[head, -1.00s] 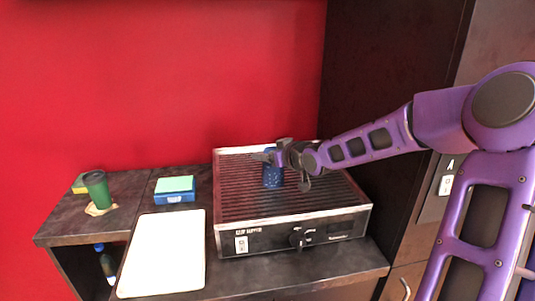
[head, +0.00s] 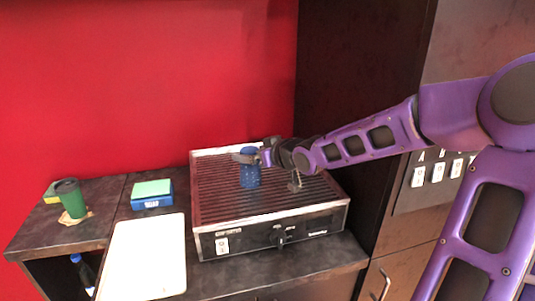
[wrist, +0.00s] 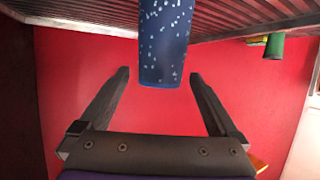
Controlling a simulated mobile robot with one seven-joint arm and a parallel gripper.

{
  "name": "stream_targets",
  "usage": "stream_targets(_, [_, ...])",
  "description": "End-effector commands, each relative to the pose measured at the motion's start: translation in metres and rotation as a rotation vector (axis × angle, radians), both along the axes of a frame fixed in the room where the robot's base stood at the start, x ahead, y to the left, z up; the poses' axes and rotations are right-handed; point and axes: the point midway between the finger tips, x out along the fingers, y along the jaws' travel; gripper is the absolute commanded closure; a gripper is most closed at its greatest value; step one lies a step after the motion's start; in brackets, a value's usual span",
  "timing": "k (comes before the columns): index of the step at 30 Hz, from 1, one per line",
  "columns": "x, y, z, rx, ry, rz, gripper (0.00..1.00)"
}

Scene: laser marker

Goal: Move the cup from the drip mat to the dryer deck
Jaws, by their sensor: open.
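A dark blue speckled cup (head: 250,177) stands upright on the ribbed dryer deck (head: 215,188). My gripper (head: 247,157) is at the cup's upper part in the head view and hides some of it. In the wrist view the cup (wrist: 164,40) appears centred between the two open fingers (wrist: 158,75), with clear gaps on both sides. The fingers hold nothing. A flat white mat (head: 148,258), likely the drip mat, lies bare on the counter to the left of the dryer.
A blue box (head: 152,200) with a pale green top sits behind the mat. Dark cabinets (head: 345,100) stand close on the right.

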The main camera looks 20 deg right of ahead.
Motion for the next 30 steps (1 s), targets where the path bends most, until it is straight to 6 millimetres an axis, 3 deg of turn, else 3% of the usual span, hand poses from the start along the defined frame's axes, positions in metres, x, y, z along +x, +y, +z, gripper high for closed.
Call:
stream_targets(18, [-0.054,-0.023,0.024,0.001,0.001,-0.002,0.03])
stream_targets(30, [-0.062,-0.025,0.027,-0.001,0.000,0.000,0.03])
